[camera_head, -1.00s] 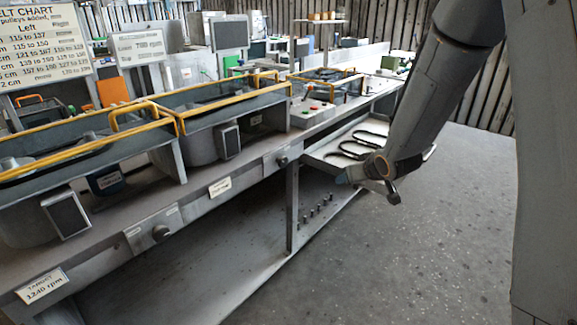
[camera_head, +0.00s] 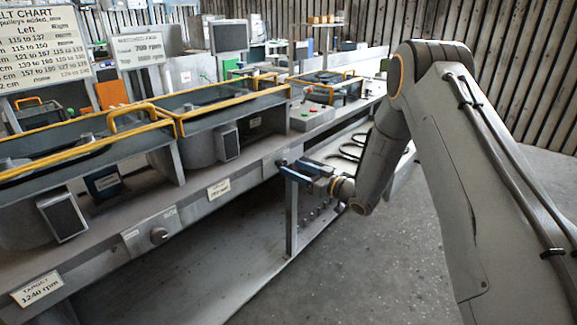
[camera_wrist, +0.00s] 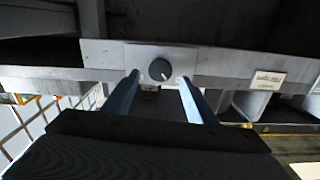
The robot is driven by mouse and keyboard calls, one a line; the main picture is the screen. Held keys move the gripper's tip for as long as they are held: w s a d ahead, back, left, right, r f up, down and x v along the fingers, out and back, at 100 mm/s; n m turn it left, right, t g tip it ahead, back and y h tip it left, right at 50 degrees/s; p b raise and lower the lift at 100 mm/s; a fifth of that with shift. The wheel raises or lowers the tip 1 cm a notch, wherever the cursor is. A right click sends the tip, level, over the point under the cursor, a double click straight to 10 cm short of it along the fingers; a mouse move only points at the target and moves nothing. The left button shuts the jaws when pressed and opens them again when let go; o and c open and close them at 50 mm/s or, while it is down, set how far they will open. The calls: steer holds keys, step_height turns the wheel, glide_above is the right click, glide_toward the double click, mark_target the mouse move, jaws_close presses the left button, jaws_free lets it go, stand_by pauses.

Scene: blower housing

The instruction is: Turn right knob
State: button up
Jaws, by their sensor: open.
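The right knob (camera_wrist: 160,69) is a round grey dial on the bench's front rail. In the wrist view it shows between my two blue fingers, a little beyond their tips. My gripper (camera_wrist: 158,78) is open and empty, with a finger on each side of the knob's line. In the head view my gripper (camera_head: 293,169) is at the front rail by the right knob, which the fingers partly hide. Whether the fingers touch the knob cannot be told. The left knob (camera_head: 159,235) sits further left on the same rail, clear of my gripper.
A small label plate (camera_head: 219,189) is on the rail between the knobs. A target sign (camera_head: 39,287) hangs at the left. Yellow-railed blower housings (camera_head: 210,110) stand above the rail. A tray with dark belts (camera_head: 350,148) lies beyond my gripper. The floor in front is free.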

mark_target(284, 164)
steer(key=shift+x, duration=1.6)
steer(key=c, duration=1.1)
steer(key=shift+o, duration=0.2)
steer(key=shift+n, duration=0.3)
